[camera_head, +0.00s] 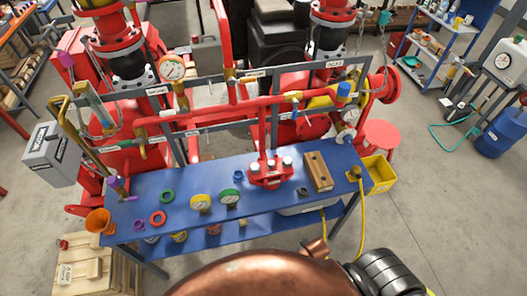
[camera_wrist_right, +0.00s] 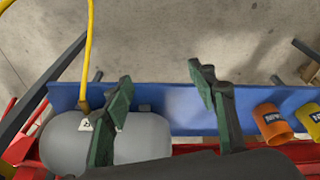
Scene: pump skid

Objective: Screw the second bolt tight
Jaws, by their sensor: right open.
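A red flanged fitting (camera_head: 270,174) stands on the blue bench. Pale metal bolt heads (camera_head: 287,161) show on its top; how tight each one sits cannot be told. A small dark part (camera_head: 302,191), perhaps a nut or bolt, lies just right of the fitting. My right gripper (camera_wrist_right: 160,82) is open in the wrist view, with nothing between its dark green fingers. It hangs over a blue bench edge and the floor. The fitting and its bolts do not show in that view. My left gripper is not in view.
Red pipework rises behind. A yellow hose (camera_head: 361,215) hangs at the right end. A grey tank (camera_wrist_right: 62,142) shows under the right gripper.

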